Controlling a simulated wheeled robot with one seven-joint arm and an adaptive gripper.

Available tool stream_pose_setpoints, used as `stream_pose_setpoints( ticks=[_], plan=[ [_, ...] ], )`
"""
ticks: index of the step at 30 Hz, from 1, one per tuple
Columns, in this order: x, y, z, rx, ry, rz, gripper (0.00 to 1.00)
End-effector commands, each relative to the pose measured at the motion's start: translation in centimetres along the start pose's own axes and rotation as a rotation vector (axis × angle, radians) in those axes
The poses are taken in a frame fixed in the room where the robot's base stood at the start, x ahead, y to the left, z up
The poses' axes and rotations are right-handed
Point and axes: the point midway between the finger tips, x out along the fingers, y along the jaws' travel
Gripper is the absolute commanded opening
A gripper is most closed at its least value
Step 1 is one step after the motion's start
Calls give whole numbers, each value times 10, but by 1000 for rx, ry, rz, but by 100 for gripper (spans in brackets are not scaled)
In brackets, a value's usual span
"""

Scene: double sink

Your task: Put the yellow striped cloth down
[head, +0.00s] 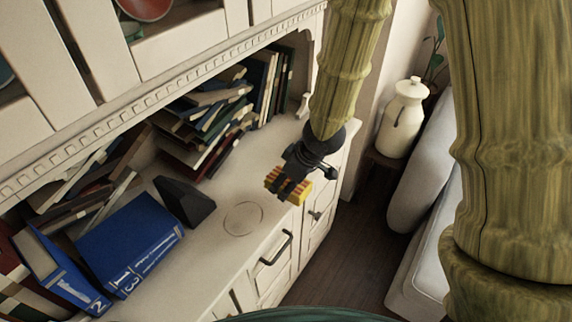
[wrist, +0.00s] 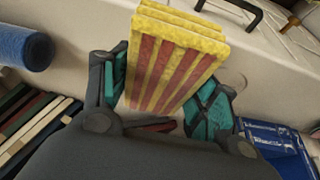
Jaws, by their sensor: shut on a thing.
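The yellow striped cloth (head: 288,187), yellow with red stripes, is in my gripper (head: 291,180) in the head view. The folded cloth (wrist: 172,65) stands between the two teal-padded fingers of my gripper (wrist: 165,95) in the wrist view. The fingers are shut on it from both sides. In the head view the gripper and cloth are over the front edge of the white cabinet's counter (head: 205,250), near its right end. I cannot tell how high the cloth is above the counter.
A faint round outline (head: 243,218) marks bare counter left of the gripper. Blue binders (head: 130,240), a dark wedge-shaped thing (head: 184,202) and leaning books (head: 205,125) stand farther left and back. A drawer handle (head: 276,248) juts from the front. A white milk can (head: 402,118) stands right.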

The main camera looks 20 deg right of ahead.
Motion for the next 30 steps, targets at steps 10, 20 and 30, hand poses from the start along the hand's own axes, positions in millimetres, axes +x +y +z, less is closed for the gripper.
stream_pose_setpoints(
  ticks=[10, 20, 30],
  plan=[
    [19, 55, -38, 2, 2, -1, 34],
    [28, 71, -48, 0, 0, -1, 34],
    [44, 77, -46, -1, -3, 1, 34]
  ],
)
